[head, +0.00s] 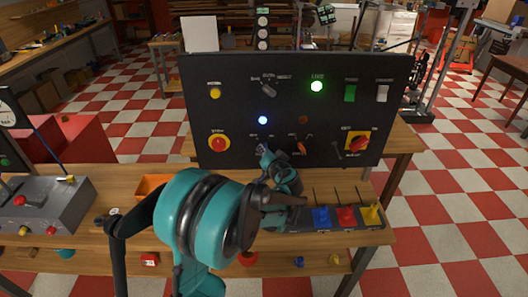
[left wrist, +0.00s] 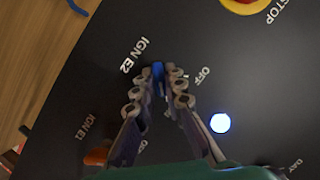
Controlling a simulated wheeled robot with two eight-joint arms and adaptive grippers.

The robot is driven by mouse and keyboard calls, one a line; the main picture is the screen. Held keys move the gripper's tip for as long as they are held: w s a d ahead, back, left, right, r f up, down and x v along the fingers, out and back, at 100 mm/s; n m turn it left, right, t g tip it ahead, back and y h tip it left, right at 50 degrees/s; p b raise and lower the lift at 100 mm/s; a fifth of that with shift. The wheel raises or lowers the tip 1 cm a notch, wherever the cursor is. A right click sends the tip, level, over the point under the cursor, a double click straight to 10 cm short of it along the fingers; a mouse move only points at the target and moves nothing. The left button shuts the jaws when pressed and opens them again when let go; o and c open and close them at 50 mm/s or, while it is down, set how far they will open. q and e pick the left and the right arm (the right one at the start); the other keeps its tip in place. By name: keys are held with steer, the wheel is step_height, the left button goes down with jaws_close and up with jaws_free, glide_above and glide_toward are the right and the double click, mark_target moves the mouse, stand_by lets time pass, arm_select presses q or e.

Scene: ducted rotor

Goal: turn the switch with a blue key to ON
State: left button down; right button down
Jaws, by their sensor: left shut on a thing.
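The control panel (head: 290,105) stands upright at the back of the bench. My left gripper (head: 263,150) is at its lower left part, and my arm hides much of the area below. In the left wrist view my left gripper (left wrist: 160,84) is shut on the blue key (left wrist: 158,72), seen between the fingertips. The key sits at the switch between the labels IGN E2 and OFF. The fingers hide the switch body and any ON label, so I cannot tell its exact setting. The blue lamp (left wrist: 220,123) beside it is lit. My right gripper is not in view.
An orange key (head: 301,147) sits to the right, near my fingers. A red stop button (head: 219,143) is at left and a red-yellow rotary switch (head: 357,143) at right. The green lamp (head: 316,86) is lit. Blue, red and yellow pieces (head: 346,216) stand on the bench at right.

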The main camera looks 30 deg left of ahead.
arm_select(q)
steer(key=c, duration=1.6)
jaws_free()
steer(key=shift+d, duration=0.1)
steer(key=v, duration=1.2)
steer(key=s+d+f+g+h, duration=0.1)
steer(key=s+d+f+h, duration=0.1)
steer(key=s, duration=0.5)
steer(key=s+d+f+g+h, duration=0.1)
steer(key=s+d+f+h, duration=0.1)
steer(key=s+d+h, duration=0.3)
steer(key=s+d+f+h, duration=0.2)
steer(key=s+d, duration=0.3)
steer(key=s, duration=0.3)
steer(key=shift+s+d+f+m+g+h, duration=0.2)
steer(key=shift+s+f+m+g+h, duration=0.2)
steer(key=shift+h, duration=0.4)
